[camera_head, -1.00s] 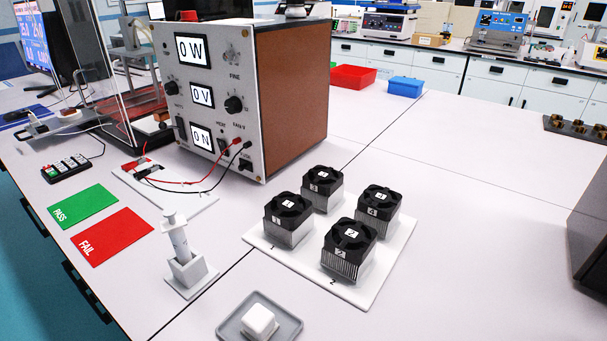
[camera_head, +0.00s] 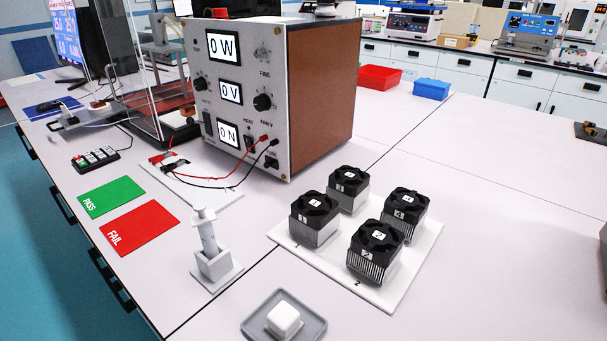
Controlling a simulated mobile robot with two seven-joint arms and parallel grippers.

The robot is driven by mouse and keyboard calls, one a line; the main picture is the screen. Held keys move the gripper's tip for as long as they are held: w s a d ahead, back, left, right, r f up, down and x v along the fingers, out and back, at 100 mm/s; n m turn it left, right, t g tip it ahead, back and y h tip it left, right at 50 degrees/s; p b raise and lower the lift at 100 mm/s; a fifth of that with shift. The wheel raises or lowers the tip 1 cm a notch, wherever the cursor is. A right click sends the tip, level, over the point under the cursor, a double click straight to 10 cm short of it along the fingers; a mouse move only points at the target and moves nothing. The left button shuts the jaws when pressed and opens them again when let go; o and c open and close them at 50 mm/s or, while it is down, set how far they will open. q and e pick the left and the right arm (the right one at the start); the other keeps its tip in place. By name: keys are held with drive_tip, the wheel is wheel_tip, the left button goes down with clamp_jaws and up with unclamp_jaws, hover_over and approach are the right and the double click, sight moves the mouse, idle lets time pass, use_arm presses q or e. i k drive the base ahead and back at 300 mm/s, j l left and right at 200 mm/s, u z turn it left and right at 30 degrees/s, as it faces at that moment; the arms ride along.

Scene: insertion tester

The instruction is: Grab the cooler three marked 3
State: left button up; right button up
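Several black-topped coolers with grey finned bodies stand upright on a white board (camera_head: 400,290). The back left cooler (camera_head: 347,189) has a small label that looks like 3, though it is hard to read. The front left cooler (camera_head: 314,217) partly overlaps it in the view. The front right cooler (camera_head: 375,251) is marked 2. The back right cooler (camera_head: 405,213) seems to be marked 4. Neither of my grippers shows in the head view.
A tall power supply box (camera_head: 310,100) stands behind the coolers. A white syringe-like tube in a holder (camera_head: 213,262) and a grey tray with a white block (camera_head: 260,330) are at front left. Green PASS (camera_head: 112,197) and red FAIL (camera_head: 140,228) cards lie left. The table right of the board is clear.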

sight(350, 186)
drive_tip(key=i+j+z, duration=0.1)
drive_tip(key=z, duration=0.35)
drive_tip(key=i+j+z, duration=0.25)
drive_tip(key=z, duration=0.15)
drive_tip(key=i+j+z, duration=0.2)
drive_tip(key=z, duration=0.25)
drive_tip(key=i+j+z, duration=0.1)
drive_tip(key=j+z, duration=0.3)
drive_tip(key=l, duration=0.1)
